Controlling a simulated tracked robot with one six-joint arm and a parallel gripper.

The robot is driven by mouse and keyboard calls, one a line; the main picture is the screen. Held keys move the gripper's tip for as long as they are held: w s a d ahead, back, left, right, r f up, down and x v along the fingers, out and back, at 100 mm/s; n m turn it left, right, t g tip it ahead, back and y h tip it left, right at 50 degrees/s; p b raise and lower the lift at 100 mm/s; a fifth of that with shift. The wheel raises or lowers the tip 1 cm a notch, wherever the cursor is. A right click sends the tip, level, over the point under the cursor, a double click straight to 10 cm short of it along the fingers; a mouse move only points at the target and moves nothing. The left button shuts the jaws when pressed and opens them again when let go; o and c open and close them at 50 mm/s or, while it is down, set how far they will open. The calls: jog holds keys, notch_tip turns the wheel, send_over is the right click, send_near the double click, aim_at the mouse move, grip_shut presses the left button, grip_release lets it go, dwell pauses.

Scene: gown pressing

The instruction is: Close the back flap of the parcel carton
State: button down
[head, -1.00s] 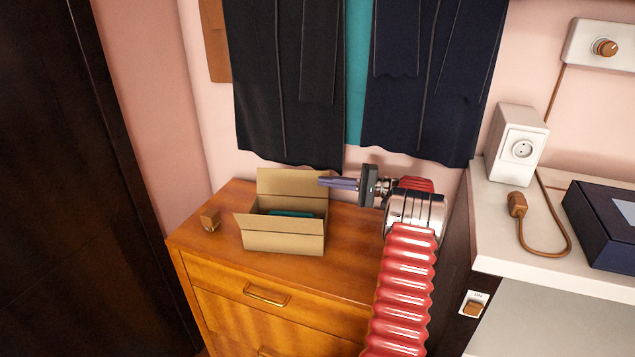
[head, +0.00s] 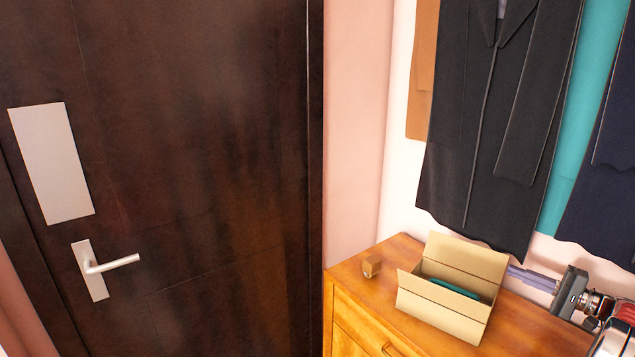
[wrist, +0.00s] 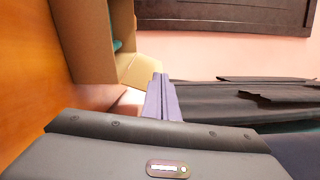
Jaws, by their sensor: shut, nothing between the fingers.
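The brown parcel carton (head: 440,312) stands on the wooden drawer chest, with a teal item (head: 455,288) inside. Its back flap (head: 466,258) stands up, tilted back. A front flap (head: 442,292) also stands out at the near side. My gripper (head: 512,271) is shut and empty, its purple-grey fingers pointing left at the back flap's right edge. Whether they touch or reach behind it I cannot tell. In the wrist view the fingers (wrist: 160,80) lie close to a pale flap (wrist: 142,72), with the carton (wrist: 85,40) at upper left.
Dark gowns (head: 490,130) hang on the wall behind. A dark door (head: 200,150) with a handle (head: 110,264) fills the left.

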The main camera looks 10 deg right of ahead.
jog(key=w+a+r+n+g, duration=0.1)
jog(key=w+a+r+g, duration=0.1)
jog(key=w+a, duration=0.35)
jog(key=w+a+r+n+g, duration=0.2)
jog(key=a, duration=0.6)
jog(key=s+a+r+n+g+h, duration=0.1)
jog(key=s+a+r+g, duration=0.15)
jog(key=a, duration=0.65)
jog(key=s+a+r+n+g+h, duration=0.1)
jog(key=s+a+r+g+h, duration=0.15)
jog(key=a, duration=0.65)
jog(key=s+a+r+n+g+h, duration=0.1)
jog(key=s+a+r, duration=0.25)
jog(key=a, duration=0.55)
jog(key=s+a+f+n+h, duration=0.1)
jog(key=s+a+n+h, duration=0.1)
jog(key=s, duration=0.6)
jog(key=s+a+f+n+t+h, duration=0.1)
jog(key=s+a, duration=0.3)
jog(key=s, duration=0.4)
jog(key=s+a+f+n+h, duration=0.2)
jog(key=s+a+h, duration=0.2)
jog(key=s, duration=0.5)
jog(key=shift+n, duration=0.4)
jog(key=c, duration=2.5)
grip_release()
jog(key=shift+w+f, duration=0.1)
